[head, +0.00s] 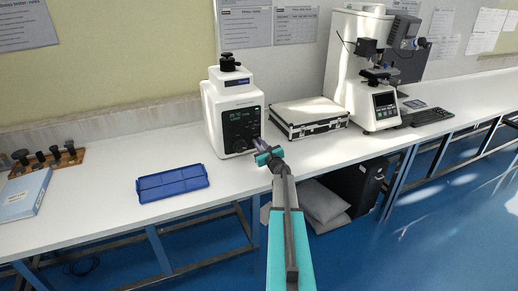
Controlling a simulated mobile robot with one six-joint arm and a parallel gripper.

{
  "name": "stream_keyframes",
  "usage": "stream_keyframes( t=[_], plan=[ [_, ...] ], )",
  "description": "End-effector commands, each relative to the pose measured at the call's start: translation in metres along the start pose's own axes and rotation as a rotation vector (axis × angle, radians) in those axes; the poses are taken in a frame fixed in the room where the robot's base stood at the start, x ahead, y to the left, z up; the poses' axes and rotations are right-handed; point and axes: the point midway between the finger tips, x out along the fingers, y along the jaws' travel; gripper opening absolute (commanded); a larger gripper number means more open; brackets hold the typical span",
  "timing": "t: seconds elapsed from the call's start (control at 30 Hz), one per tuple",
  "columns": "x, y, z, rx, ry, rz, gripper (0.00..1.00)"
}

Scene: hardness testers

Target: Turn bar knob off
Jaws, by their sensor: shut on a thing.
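The white tester (226,105) with a dark front panel (242,122) and a lit display stands on the bench, left of centre. Dark controls show low on its panel. My gripper (260,145) reaches up to the lower right of this panel, its jaws shut on what appears to be the bar knob. The jaws hide the knob, so its angle cannot be told.
A blue tray (172,184) lies on the bench to the left. A silver case (308,118) lies to the right, beside a larger microscope-like tester (365,75). A blue-covered book (24,195) and a wooden stand with dark pieces (47,162) are far left.

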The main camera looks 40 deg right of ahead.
Motion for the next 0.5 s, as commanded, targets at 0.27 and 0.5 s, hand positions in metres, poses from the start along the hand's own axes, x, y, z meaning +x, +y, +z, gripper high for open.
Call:
stream_keyframes(
  t=[0.27,0.5],
  plan=[
    [-0.0007,0.0024,-0.0051,-0.112,-0.001,0.0,0.0],
    [-0.0006,0.0033,-0.0052,-0.21,-0.001,0.0,0.0]
  ],
)
